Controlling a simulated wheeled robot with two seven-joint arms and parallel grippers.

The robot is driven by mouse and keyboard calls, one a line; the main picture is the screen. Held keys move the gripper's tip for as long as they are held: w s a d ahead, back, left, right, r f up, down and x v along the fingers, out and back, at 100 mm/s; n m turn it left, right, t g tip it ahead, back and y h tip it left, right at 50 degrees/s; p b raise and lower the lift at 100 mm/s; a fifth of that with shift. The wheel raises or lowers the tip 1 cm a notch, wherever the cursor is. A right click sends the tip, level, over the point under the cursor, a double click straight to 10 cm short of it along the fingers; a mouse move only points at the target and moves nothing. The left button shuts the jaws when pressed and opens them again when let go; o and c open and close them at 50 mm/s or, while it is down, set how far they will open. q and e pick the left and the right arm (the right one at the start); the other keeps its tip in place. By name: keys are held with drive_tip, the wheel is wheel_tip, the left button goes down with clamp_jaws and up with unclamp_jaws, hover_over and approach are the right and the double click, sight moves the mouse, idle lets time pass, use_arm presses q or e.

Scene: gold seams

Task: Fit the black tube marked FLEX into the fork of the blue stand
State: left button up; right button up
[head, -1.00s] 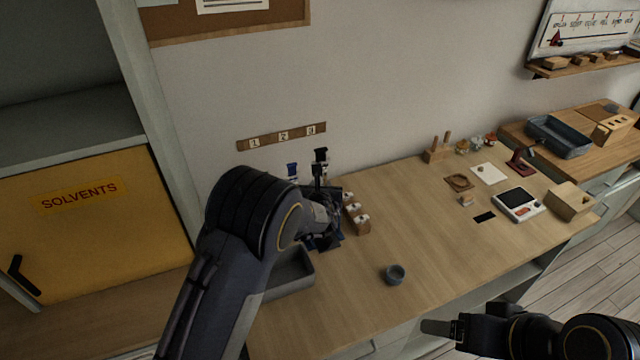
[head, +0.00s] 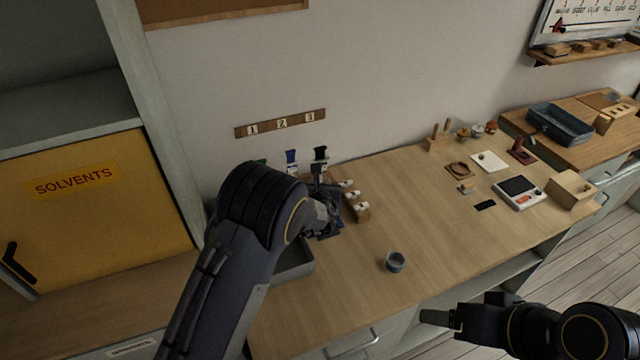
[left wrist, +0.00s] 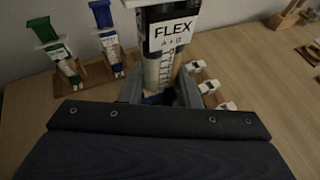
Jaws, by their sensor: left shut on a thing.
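The black tube marked FLEX (left wrist: 172,35) stands between the fingers of my left gripper (left wrist: 160,92), which is shut on it. In the head view its black cap (head: 320,153) shows above my left gripper (head: 318,185). The tube looks roughly upright; its lower end is hidden by the gripper. A small dark-blue patch shows low between the fingers in the left wrist view; I cannot tell whether it belongs to the blue stand. I cannot otherwise make out the stand. My right gripper (head: 438,317) is empty at the lower right, off the table's front edge.
A green-capped tube (left wrist: 58,56) and a blue-capped tube (left wrist: 107,38) stand in a wooden rack (left wrist: 88,80) beside the held tube. White-topped wooden blocks (head: 356,206) are right of my left gripper. A grey tray (head: 294,270) and grey cup (head: 395,262) stand nearer. Mid-table is clear.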

use_arm(q)
drive_tip(key=shift+f, duration=0.1)
drive_tip(key=shift+f+b, duration=0.1)
drive_tip(key=shift+b, duration=0.4)
drive_tip(key=shift+s+f+b, duration=0.1)
drive_tip(key=shift+f+b, duration=0.15)
drive_tip(key=shift+b, duration=0.45)
idle(0.4)
